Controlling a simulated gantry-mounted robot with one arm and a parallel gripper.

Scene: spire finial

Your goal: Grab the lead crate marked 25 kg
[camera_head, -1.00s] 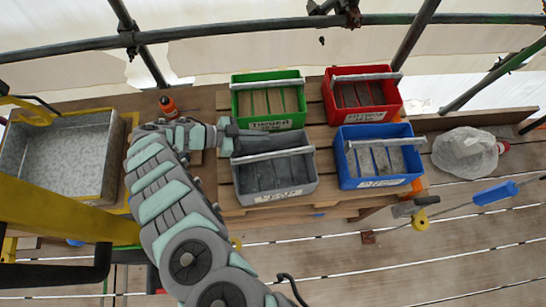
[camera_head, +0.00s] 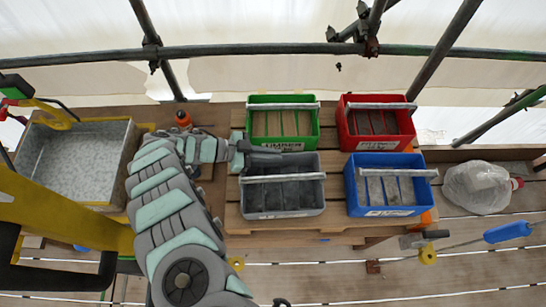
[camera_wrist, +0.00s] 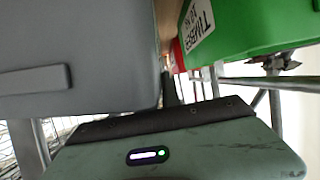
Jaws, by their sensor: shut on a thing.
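The grey crate (camera_head: 298,212) sits in the front left place of the wooden pallet, with a pale bar handle across its top. Its label is not readable now. My gripper (camera_head: 264,150) comes from the left and is shut at the crate's back edge, between it and the green crate (camera_head: 283,146). In the wrist view the grey crate's smooth wall (camera_wrist: 75,45) fills the upper left. The fingertips and exact contact are hidden there. I cannot tell whether the crate is lifted.
The green crate, labelled timber, is close behind. A red crate (camera_head: 376,146) and a blue crate (camera_head: 390,212) stand to the right. A galvanised tray (camera_head: 75,165) is at left, an orange bottle (camera_head: 183,118) behind my arm, a clear bag (camera_head: 476,188) far right.

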